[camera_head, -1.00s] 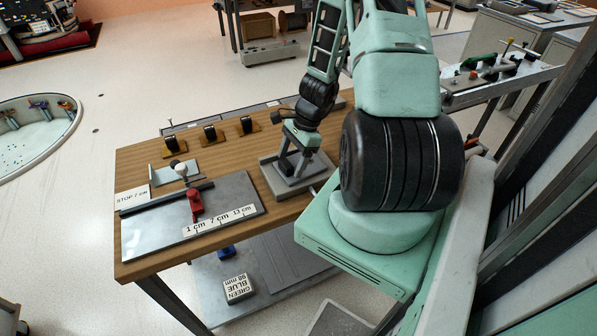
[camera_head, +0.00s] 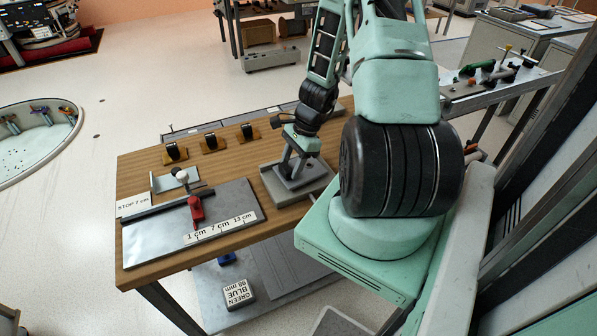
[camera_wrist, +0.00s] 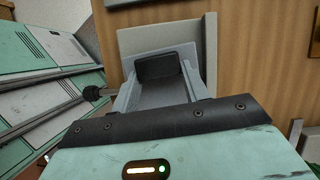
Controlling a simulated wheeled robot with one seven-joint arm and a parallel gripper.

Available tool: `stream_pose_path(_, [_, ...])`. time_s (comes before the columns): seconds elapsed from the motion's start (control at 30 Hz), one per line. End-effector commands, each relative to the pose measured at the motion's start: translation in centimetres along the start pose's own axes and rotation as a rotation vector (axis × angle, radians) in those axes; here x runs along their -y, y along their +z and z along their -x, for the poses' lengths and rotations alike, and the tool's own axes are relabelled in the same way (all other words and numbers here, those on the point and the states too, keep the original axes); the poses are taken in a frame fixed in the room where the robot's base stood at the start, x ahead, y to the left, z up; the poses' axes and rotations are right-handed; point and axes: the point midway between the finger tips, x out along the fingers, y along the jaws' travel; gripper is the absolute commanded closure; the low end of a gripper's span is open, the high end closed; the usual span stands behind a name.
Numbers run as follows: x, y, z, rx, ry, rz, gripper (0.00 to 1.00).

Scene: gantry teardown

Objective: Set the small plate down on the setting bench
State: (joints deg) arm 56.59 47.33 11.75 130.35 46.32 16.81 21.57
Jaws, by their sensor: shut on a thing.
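The setting bench (camera_head: 235,170) is a wood-topped table in the head view. My gripper (camera_head: 290,168) points down over its right part and is shut on the small grey plate (camera_head: 303,180). The plate is low over a larger grey block (camera_head: 318,187) on the bench top; I cannot tell whether they touch. In the wrist view my gripper's two grey fingers (camera_wrist: 160,90) frame a dark pad, with a light grey surface (camera_wrist: 150,38) beyond them. The plate's far edges are partly hidden by the fingers.
On the bench lie a metal sheet (camera_head: 160,240) with a red clamp (camera_head: 196,208) and a ruler strip (camera_head: 222,226). Several small dark clips (camera_head: 210,140) stand along the back. A "STOP 7 cm" card (camera_head: 132,204) lies at the left. A labelled box (camera_head: 238,292) sits on the lower shelf.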

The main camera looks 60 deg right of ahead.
Motion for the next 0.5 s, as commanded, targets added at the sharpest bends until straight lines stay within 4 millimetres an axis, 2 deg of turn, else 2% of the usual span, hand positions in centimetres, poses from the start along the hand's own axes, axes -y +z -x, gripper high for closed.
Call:
stream_pose_path(0.03, [0.0,0.3,0.7,0.0,0.0,0.0,1.0])
stream_pose_path(0.5, [0.0,1.4,3.5,-0.001,-0.001,0.001,1.0])
